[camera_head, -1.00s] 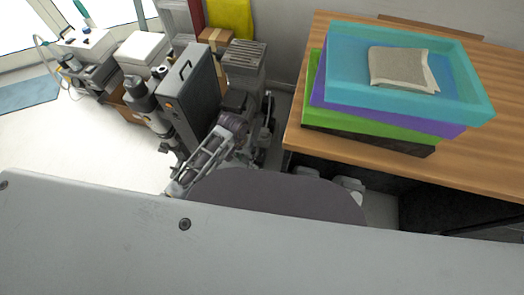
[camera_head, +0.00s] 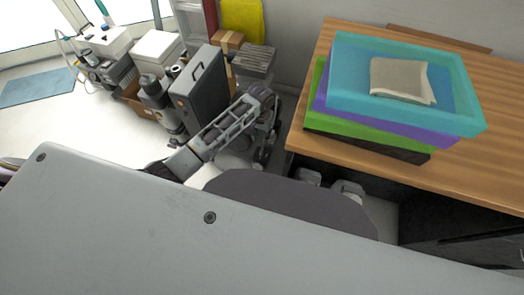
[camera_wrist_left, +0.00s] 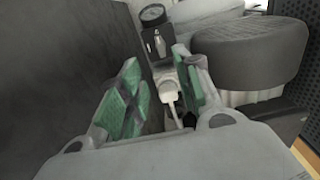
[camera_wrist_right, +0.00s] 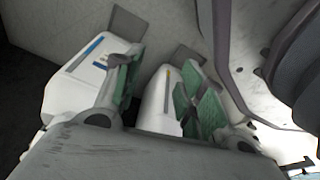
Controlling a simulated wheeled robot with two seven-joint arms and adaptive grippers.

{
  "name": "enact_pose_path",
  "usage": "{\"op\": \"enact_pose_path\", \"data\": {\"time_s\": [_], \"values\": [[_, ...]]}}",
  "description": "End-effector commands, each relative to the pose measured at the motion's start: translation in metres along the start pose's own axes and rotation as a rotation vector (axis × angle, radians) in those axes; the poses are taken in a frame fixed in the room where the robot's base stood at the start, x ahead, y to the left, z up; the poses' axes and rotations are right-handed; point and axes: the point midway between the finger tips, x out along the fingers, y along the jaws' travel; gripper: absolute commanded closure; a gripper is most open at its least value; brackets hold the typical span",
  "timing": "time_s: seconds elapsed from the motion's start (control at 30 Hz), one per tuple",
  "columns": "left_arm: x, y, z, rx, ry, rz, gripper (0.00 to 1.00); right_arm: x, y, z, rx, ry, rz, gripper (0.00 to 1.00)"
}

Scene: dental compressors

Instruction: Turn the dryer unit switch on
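In the left wrist view, a dark panel (camera_wrist_left: 158,45) carries a small pale lever (camera_wrist_left: 158,42) that looks like the dryer unit switch. A round gauge (camera_wrist_left: 153,14) sits above it. My left gripper (camera_wrist_left: 157,68) is open and empty, with the panel ahead between its fingertips and apart from them. Whether the lever is up or down is too small to tell. In the head view my left arm reaches toward the equipment beside the grey case (camera_head: 200,88); its fingertips are not clear there. My right gripper (camera_wrist_right: 161,68) is open and empty, above white boxes (camera_wrist_right: 82,85).
A white connector (camera_wrist_left: 169,88) lies below the panel, and a dark round housing (camera_wrist_left: 245,50) stands close to the right finger. A dark wall is close on the left. Stacked trays (camera_head: 400,85) stand on a wooden table (camera_head: 480,170) at the right.

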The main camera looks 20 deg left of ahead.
Motion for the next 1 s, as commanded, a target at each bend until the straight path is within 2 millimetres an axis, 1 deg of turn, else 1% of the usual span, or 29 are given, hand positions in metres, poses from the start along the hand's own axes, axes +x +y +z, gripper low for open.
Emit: {"op": "enact_pose_path", "data": {"time_s": [0.17,0.37,0.67,0.73,1.0], "values": [[0.001,0.0,0.0,0.0,0.0,0.0,0.66,0.0,0.0,0.0,0.0,-0.001,0.0,0.6],[0.009,0.0,0.0,0.001,-0.001,0.0,0.66,-0.003,-0.002,-0.004,0.0,-0.001,-0.003,0.6],[0.034,0.0,0.0,0.001,0.0,0.001,0.66,-0.011,-0.006,-0.017,0.0,-0.01,-0.009,0.6],[0.04,0.0,0.0,0.001,-0.001,0.001,0.66,-0.018,-0.01,-0.018,0.0,-0.015,-0.014,0.6],[0.063,0.0,0.0,0.001,-0.001,0.0,0.66,-0.032,-0.015,-0.031,-0.001,-0.021,-0.022,0.6]]}}
